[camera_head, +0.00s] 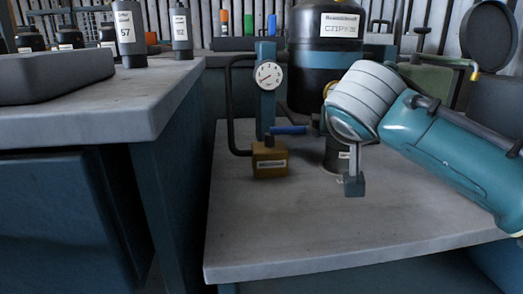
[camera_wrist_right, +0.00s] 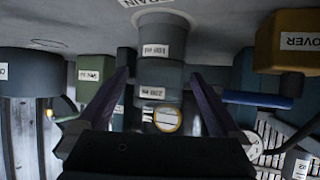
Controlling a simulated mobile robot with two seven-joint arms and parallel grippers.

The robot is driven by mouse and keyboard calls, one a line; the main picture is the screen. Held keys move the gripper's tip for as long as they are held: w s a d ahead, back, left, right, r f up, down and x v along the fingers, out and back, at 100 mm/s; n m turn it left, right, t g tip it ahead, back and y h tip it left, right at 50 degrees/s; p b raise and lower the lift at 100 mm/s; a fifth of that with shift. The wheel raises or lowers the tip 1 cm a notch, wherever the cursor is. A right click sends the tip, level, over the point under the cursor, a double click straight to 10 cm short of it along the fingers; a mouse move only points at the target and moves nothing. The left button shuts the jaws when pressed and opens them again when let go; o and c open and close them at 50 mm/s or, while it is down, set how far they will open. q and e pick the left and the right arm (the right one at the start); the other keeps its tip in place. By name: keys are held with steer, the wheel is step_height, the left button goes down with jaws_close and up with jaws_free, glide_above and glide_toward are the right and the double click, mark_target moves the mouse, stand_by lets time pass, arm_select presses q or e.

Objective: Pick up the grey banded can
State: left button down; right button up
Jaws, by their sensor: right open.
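The grey banded can (camera_head: 339,155) stands on the grey bench, mostly hidden behind my right arm in the head view. In the right wrist view, which is upside down, a grey can (camera_wrist_right: 160,57) with white labels stands between the two fingers of my right gripper (camera_wrist_right: 160,76). The fingers are spread on either side of it, and gaps show between them and the can. In the head view my right gripper (camera_head: 354,184) shows only in part, in front of the can. My left gripper is not in view.
A yellow-brown block (camera_head: 270,161) with a blue handle stands left of the can, beside a gauge post (camera_head: 267,76). A large dark drum (camera_head: 317,62) stands behind. The bench front (camera_head: 280,235) is clear. A higher counter (camera_head: 110,103) is at left.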

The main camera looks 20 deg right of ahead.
steer(key=b+x, duration=0.1)
steer(key=x, duration=0.1)
steer(key=b+x, duration=0.2)
steer(key=shift+f, duration=0.45)
steer(key=shift+w+d, duration=0.2)
steer(key=shift+w, duration=0.05)
steer(key=c, duration=1.5)
